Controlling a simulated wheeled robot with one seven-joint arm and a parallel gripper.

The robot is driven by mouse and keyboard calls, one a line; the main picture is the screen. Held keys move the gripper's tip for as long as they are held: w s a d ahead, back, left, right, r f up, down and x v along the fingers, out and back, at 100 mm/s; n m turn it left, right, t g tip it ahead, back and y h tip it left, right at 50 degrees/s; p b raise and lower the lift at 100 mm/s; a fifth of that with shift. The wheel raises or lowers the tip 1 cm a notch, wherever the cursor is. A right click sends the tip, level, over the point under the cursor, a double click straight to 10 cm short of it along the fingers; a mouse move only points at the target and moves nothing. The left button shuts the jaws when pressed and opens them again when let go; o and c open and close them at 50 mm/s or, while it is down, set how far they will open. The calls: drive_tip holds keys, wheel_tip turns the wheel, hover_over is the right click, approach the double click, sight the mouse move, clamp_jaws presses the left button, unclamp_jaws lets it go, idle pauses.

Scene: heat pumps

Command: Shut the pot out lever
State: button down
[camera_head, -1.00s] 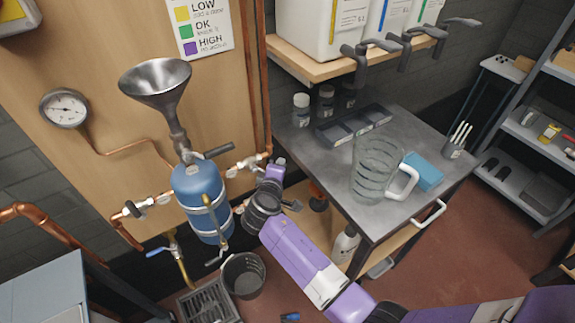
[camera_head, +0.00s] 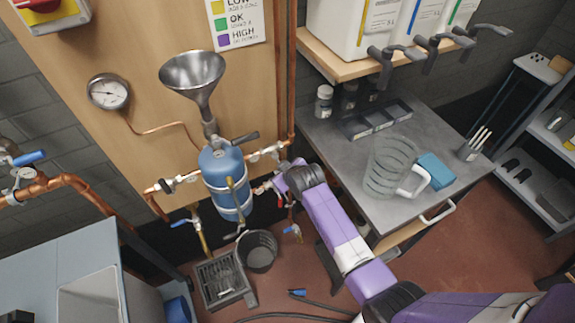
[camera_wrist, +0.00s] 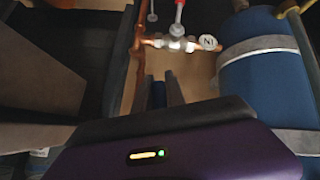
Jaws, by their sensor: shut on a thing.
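The blue pot (camera_head: 226,180) hangs upright on the wooden panel below a metal funnel (camera_head: 193,78). My gripper (camera_head: 268,187) is close to the pot's right side, at a small valve there. In the wrist view the pot (camera_wrist: 262,85) fills the right side, and my gripper fingers (camera_wrist: 165,92) point forward in the lower middle. They are shut on a narrow handle, which I take to be the pot out lever. A dark blue bit (camera_wrist: 158,93) shows between the fingers. The rest of the lever is hidden, so its angle cannot be told.
Pipe valves and a small gauge (camera_wrist: 208,42) lie ahead in the wrist view. A black bucket (camera_head: 258,252) and a floor grate (camera_head: 222,281) are below the pot. A grey bench (camera_head: 345,165) with a glass jug (camera_head: 388,170) stands right. Hoses lie on the floor.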

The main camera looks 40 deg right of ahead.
drive_tip(key=shift+w+a+f+m+t+y, duration=0.1)
drive_tip(key=shift+w+a+m+t+y, duration=0.15)
drive_tip(key=shift+a+y, duration=0.35)
drive_tip(key=shift+w+a+f+m+t+y, duration=0.15)
drive_tip(key=shift+a+m+y, duration=0.2)
drive_tip(key=shift+a+y, duration=0.25)
drive_tip(key=shift+s+r, duration=0.1)
drive_tip(key=c, duration=1.4)
unclamp_jaws()
drive_tip(key=shift+r, duration=0.1)
drive_tip(key=v, duration=0.7)
drive_tip(key=shift+s+r, duration=0.25)
drive_tip(key=shift+s, duration=0.05)
